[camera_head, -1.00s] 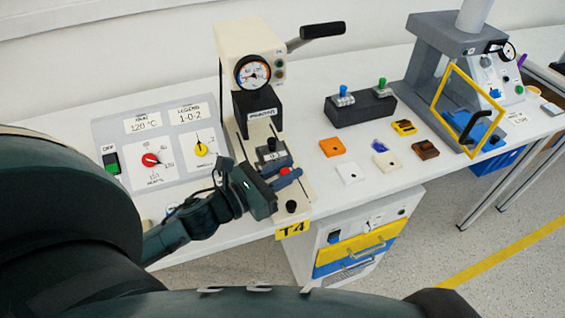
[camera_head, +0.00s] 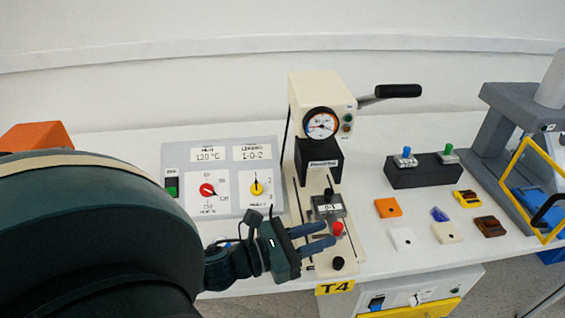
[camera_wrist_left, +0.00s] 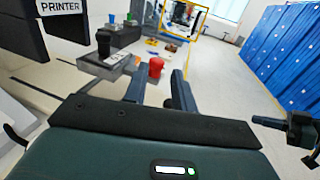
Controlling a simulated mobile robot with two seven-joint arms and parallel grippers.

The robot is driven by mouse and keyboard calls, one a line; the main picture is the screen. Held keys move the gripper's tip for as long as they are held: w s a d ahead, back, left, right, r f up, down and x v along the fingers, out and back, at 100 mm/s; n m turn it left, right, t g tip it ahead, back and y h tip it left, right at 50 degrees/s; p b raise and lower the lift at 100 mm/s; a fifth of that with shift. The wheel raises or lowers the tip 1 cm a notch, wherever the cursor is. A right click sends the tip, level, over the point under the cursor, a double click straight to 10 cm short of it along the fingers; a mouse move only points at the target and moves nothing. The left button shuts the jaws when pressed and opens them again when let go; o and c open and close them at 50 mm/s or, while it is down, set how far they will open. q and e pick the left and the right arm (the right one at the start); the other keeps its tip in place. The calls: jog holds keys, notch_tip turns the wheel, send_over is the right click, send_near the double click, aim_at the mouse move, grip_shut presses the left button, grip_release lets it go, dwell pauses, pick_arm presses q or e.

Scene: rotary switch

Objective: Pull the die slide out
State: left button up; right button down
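The die slide (camera_head: 328,208) is a grey block with a label and black knob on top. It sits low on the cream press (camera_head: 303,92) and has a red knob (camera_head: 337,229) at its front. My left gripper (camera_head: 331,233) comes in from the left, its two blue-grey fingers level with the red knob. In the left wrist view the fingers are apart, with the red knob (camera_wrist_left: 156,67) beyond and between the tips; I see no grip on it. The slide (camera_wrist_left: 108,63) shows left of the fingers.
A control panel (camera_head: 222,158) with red and yellow dials lies left of the press. To the right are a black box with two toggles (camera_head: 422,171), several small coloured pieces and a grey press with a yellow frame (camera_head: 517,150). A black knob (camera_head: 338,263) stands before the red one.

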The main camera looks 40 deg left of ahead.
pick_arm(q)
jog(key=b+v, duration=0.1)
jog(key=v, duration=0.7)
jog(key=shift+s, duration=0.2)
